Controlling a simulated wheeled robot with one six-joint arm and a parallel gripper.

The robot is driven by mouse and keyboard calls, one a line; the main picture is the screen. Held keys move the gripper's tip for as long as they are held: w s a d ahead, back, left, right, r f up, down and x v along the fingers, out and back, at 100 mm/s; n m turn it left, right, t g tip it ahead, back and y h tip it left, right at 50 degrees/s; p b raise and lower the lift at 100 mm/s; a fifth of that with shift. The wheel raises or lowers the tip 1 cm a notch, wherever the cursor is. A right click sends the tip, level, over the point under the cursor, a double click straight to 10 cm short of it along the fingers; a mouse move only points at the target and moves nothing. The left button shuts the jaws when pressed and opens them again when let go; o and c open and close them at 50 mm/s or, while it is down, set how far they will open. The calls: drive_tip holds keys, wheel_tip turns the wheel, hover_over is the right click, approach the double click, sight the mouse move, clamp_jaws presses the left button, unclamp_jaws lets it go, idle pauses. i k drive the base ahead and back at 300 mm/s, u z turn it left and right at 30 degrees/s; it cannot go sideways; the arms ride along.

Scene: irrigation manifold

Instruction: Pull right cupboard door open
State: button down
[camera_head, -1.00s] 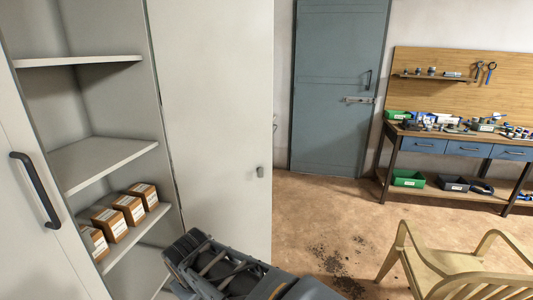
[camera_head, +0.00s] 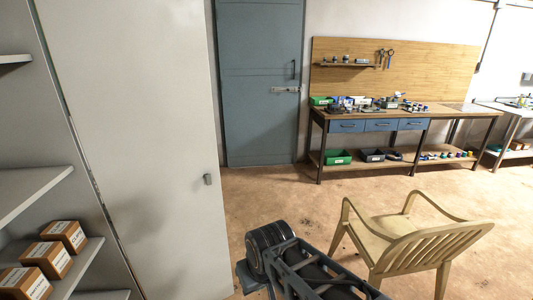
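The right cupboard door (camera_head: 135,120) is a tall pale grey panel at the left of the head view. It stands swung open, hinged along the dark vertical seam beside the shelves. A small grey latch piece (camera_head: 208,179) sits near its free edge. My arm reaches in from the bottom, and its dark rounded joint is in front of the floor, just right of the door in the picture. My gripper's fingertips are not visible, so I cannot see whether they touch anything.
Cupboard shelves (camera_head: 30,188) hold several brown boxes (camera_head: 45,258) at left. A pale wooden armchair (camera_head: 415,240) stands on the floor at right. A workbench (camera_head: 460,121) with bins and tools and a blue-grey room door (camera_head: 260,80) line the back wall. Open floor lies between.

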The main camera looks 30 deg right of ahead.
sight(133, 76)
drive_tip(key=z, duration=0.85)
drive_tip(key=i, duration=3.25)
drive_tip(key=u, duration=4.15)
